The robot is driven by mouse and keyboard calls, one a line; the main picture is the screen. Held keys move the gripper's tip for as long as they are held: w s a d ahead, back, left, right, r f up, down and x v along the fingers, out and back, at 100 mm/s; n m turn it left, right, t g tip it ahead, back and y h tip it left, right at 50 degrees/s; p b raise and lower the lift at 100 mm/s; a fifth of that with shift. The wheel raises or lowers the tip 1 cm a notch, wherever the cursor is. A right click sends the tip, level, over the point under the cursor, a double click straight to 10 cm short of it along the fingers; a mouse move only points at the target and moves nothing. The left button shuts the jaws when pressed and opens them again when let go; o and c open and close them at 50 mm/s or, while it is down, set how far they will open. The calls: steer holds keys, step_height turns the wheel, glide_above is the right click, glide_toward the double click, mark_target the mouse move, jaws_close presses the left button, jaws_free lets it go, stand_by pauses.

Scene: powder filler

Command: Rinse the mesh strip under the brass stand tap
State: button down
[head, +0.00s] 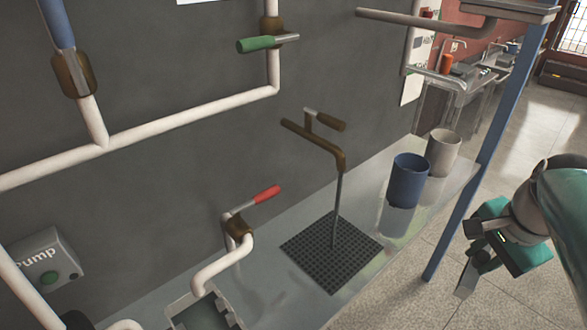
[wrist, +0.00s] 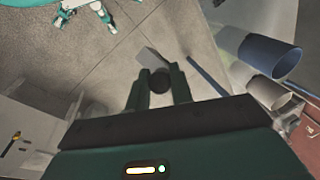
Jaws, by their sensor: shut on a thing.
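The brass stand tap (head: 333,155) rises on a thin stem from a dark square grate (head: 325,262) on the grey counter. Its spout points left and a lever with a brown grip sits on top. No water shows. My gripper (head: 474,255) is at the right, beyond the counter's front edge and clear of the tap. It is shut on a small flat grey piece (head: 466,280), seemingly the mesh strip. In the wrist view the grey piece (wrist: 150,57) sticks out past my gripper (wrist: 159,84); its mesh is too small to make out.
A blue post (head: 480,165) rises at the counter's front edge. A red-handled valve (head: 240,225) is left of the grate. Open floor lies at the right.

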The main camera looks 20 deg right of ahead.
stand_by(0.5)
steer(key=s+a+r, duration=0.2)
steer(key=s+r, duration=0.2)
steer(key=shift+s+a, duration=0.15)
steer(key=shift+s, duration=0.05)
stand_by(0.3)
